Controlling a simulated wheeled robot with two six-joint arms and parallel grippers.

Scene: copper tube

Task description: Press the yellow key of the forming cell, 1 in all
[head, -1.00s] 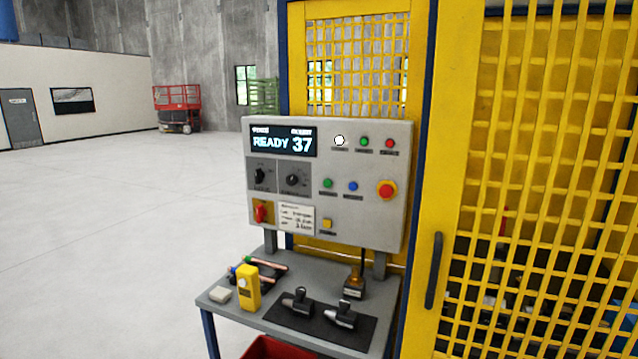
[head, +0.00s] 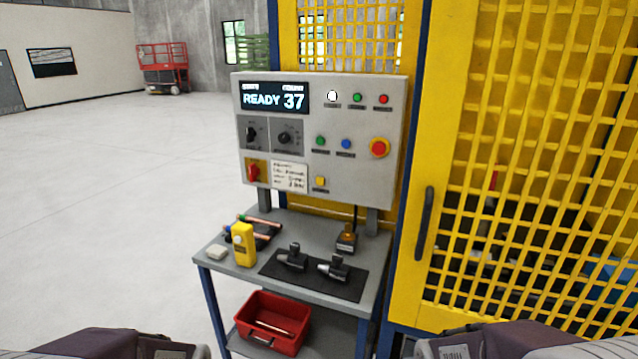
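The forming cell's grey control panel (head: 220,130) stands upright above the small grey table, in front of the yellow cage. Its square yellow key (head: 320,183) sits low on the panel, right of the paper label. The display (head: 274,97) reads READY 37. A white lamp, green and red buttons, and a blue button are also on the panel. Parts of my two arms show at the bottom left and bottom right edges. Neither gripper is in view, and nothing of mine touches the panel.
The table (head: 222,281) holds a yellow handheld device (head: 243,245), copper tubes (head: 262,222), and two dark tools (head: 334,268) on a black mat. A red bin (head: 272,321) is on the shelf below. The yellow mesh door (head: 445,150) stands right. Floor at left is clear.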

